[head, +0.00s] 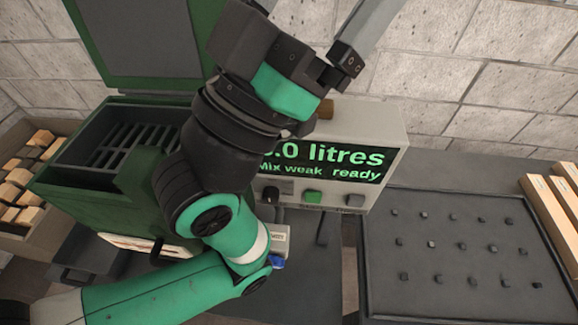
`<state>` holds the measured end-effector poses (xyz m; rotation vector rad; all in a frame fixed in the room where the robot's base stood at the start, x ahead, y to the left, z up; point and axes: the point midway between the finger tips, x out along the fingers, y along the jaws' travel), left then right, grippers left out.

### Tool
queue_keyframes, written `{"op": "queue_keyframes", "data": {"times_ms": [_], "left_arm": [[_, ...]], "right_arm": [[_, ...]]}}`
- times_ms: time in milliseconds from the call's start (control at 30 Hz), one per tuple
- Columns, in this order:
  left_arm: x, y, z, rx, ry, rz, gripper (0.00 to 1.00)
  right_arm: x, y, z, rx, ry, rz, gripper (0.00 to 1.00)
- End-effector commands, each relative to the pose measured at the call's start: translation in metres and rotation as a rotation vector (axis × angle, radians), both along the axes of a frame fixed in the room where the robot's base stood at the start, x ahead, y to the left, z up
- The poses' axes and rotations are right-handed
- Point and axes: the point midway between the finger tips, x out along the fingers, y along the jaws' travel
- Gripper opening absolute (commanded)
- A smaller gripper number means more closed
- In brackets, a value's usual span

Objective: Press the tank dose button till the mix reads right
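A pale control box (393,125) stands in the middle. Its dark display (340,160) shows green text: a litres figure ending in ".0", its first digit partly hidden by my arm, then "Mix weak ready". Below are a green button (313,197), a pale button (353,200) and a dark knob (271,194). Their labels are too small to read, so I cannot tell which is the dose button. My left gripper (318,14) is above the box, its fingers spread apart and pointing up; the tips are out of frame. It touches no button. My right gripper is not in view.
A green tank (68,192) with a dark grate and raised lid (135,40) stands at left. A box of wooden blocks (60,235) is at far left. A dark studded tray (385,300) and wooden bars (560,225) are at right. A small blue object (277,262) lies below the box.

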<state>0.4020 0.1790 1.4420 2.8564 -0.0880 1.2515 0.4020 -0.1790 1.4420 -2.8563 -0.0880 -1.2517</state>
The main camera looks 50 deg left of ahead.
Motion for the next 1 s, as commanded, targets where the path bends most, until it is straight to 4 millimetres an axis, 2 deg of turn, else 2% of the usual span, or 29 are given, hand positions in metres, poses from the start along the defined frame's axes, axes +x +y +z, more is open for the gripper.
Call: {"op": "queue_keyframes", "data": {"times_ms": [67,633,1000], "left_arm": [[0.0001,0.0000,-0.0001,0.000,0.000,0.000,1.00],[0.0000,0.0000,0.0000,0.000,0.000,0.000,0.00],[0.0000,0.0000,0.0000,0.000,0.000,0.000,0.00]], "right_arm": [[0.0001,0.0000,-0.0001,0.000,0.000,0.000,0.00],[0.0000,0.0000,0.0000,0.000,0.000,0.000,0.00],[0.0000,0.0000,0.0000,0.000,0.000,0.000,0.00]]}}
